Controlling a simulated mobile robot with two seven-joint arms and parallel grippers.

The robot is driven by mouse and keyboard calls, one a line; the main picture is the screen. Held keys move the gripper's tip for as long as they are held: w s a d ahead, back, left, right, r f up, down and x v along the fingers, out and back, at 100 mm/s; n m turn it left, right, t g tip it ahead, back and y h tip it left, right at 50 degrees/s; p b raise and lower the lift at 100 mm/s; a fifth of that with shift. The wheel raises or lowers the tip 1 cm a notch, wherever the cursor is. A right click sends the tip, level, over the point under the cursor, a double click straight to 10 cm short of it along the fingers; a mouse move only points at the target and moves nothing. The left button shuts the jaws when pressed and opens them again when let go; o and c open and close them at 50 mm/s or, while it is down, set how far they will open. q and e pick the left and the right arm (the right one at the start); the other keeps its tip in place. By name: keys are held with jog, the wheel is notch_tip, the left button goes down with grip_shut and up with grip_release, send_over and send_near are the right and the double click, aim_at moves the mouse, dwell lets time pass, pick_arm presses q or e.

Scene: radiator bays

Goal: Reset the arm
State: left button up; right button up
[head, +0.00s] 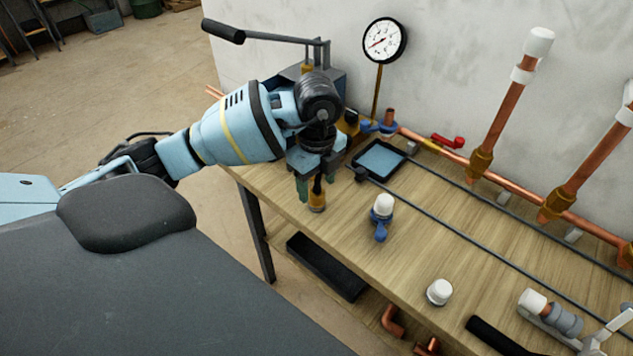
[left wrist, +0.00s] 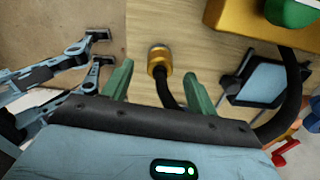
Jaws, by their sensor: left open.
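My left gripper (head: 318,188) is pointed down over the near left corner of the wooden bench (head: 345,235). Its green fingers are open and apart in the left wrist view (left wrist: 158,88). A brass fitting (head: 317,202) on a black hose stands between and just beyond the fingertips. It also shows in the left wrist view (left wrist: 160,62), with a visible gap to each finger. The hose runs back beneath the gripper body. Whether the fitting rests on the bench is hard to tell. My right gripper cannot be made out in either view.
A pump with a lever handle (head: 265,38) stands behind my left gripper, near a gauge (head: 384,41). A blue tray (head: 380,158), a blue valve with white cap (head: 382,215) and a white cap (head: 440,291) are on the bench. Copper pipes (head: 505,105) line the wall.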

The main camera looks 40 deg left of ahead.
pick_arm(q)
jog(key=shift+r, duration=2.1)
